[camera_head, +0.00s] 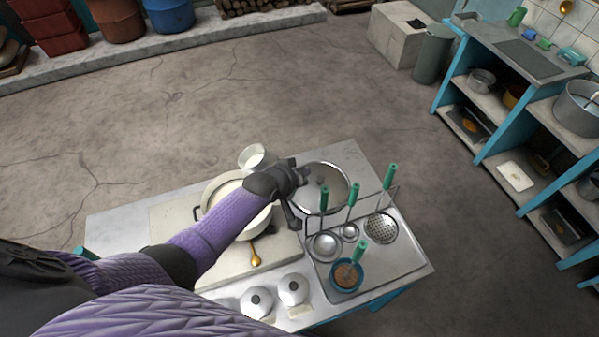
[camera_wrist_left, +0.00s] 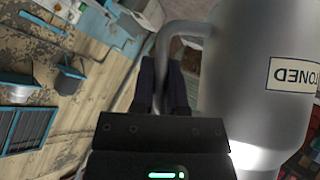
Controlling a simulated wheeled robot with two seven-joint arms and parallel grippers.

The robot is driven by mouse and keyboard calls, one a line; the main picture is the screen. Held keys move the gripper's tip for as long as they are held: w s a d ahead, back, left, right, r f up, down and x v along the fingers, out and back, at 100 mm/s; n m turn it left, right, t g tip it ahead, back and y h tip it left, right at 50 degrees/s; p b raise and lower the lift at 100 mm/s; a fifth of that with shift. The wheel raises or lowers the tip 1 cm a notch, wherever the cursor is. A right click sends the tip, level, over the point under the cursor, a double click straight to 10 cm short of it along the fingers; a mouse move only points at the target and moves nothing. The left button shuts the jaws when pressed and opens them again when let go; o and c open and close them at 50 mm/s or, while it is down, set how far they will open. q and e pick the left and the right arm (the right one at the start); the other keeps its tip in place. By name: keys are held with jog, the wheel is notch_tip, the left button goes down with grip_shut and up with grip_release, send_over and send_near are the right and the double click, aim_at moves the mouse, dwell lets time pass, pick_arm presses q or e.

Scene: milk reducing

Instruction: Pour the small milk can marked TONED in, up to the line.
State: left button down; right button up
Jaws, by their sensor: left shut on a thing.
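The small grey milk can (camera_wrist_left: 255,95) bears a label reading TONED in the left wrist view. My left gripper (camera_wrist_left: 168,88) is shut on its looped handle (camera_wrist_left: 163,42). In the head view my left gripper (camera_head: 291,180) is over the bench, and the can (camera_head: 257,157) shows at the far edge of the wide pale pot (camera_head: 213,191). My forearm hides part of the pot, including much of its inside. I cannot see a milk stream, the line or the can's exact tilt. My right gripper is not in view.
A steel lid (camera_head: 332,178) lies right of the pot. A tray (camera_head: 407,268) holds several green-handled ladles and a blue bowl (camera_head: 346,274).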

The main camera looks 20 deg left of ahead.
pick_arm(q)
jog(key=shift+d+f+n+h+b, duration=0.1)
jog(key=shift+f+n+h+b, duration=0.65)
jog(key=shift+b, duration=1.7)
jog(key=shift+a+r+n+t+h+b, duration=0.1)
jog(key=shift+a+n+t+h+b, duration=0.3)
jog(key=shift+b, duration=0.9)
jog(key=shift+d+r+m+t+h+b, duration=0.1)
jog(key=shift+d+t+h+b, duration=0.1)
jog(key=shift+h+b, duration=0.75)
jog(key=shift+s+a+r+n+t+h+b, duration=0.1)
jog(key=shift+a+r+n+t+h+b, duration=0.2)
jog(key=shift+b, duration=1.2)
jog(key=shift+a+r+n+t+h+b, duration=0.1)
jog(key=shift+a+n+h+b, duration=0.3)
jog(key=shift+b, duration=1.05)
jog(key=shift+a+r+n+t+b, duration=0.2)
jog(key=shift+a+n+t+b, duration=0.15)
jog(key=shift+b, duration=1.05)
